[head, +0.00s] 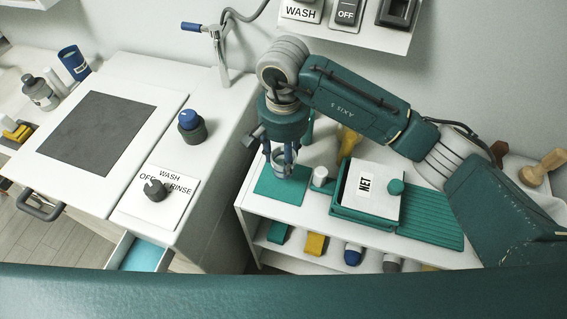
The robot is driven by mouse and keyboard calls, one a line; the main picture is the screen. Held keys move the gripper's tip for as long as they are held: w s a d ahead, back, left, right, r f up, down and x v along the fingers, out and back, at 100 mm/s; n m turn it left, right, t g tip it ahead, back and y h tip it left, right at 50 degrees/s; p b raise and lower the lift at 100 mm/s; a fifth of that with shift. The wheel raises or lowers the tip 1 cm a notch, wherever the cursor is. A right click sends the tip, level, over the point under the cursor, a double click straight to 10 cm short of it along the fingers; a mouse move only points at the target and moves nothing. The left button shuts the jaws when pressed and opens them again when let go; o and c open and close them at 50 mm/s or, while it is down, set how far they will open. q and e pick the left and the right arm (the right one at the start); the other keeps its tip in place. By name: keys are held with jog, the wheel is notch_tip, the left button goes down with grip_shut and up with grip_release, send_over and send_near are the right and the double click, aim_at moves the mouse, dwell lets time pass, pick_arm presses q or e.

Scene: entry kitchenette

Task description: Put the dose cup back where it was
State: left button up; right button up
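A small clear grey cup (282,167), which looks like the dose cup, is upright over the green square mat (267,189) on the white shelf unit. My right gripper (279,151) comes down from above with its dark blue fingers on either side of the cup, and it appears closed on it. The cup's base is at or just above the mat; I cannot tell whether it touches. The fingers hide part of the cup's rim. My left gripper is not in view.
Right of the mat stand a small white-topped green container (321,178), a yellow item (347,142) and a green tray with a white lid marked WET (371,191). A ribbed green mat (430,228) lies further right. The left counter holds a blue-capped bottle (191,126) and a knob (155,189).

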notch_tip(320, 180, down, 4)
jog(key=shift+f+p, duration=0.1)
jog(key=shift+p, duration=0.45)
jog(key=shift+f, duration=0.4)
jog(key=o, duration=1.2)
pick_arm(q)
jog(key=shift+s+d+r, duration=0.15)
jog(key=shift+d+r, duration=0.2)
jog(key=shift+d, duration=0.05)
pick_arm(e)
jog(key=shift+o, duration=0.2)
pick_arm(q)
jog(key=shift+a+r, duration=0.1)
pick_arm(e)
jog(key=shift+r, duration=0.1)
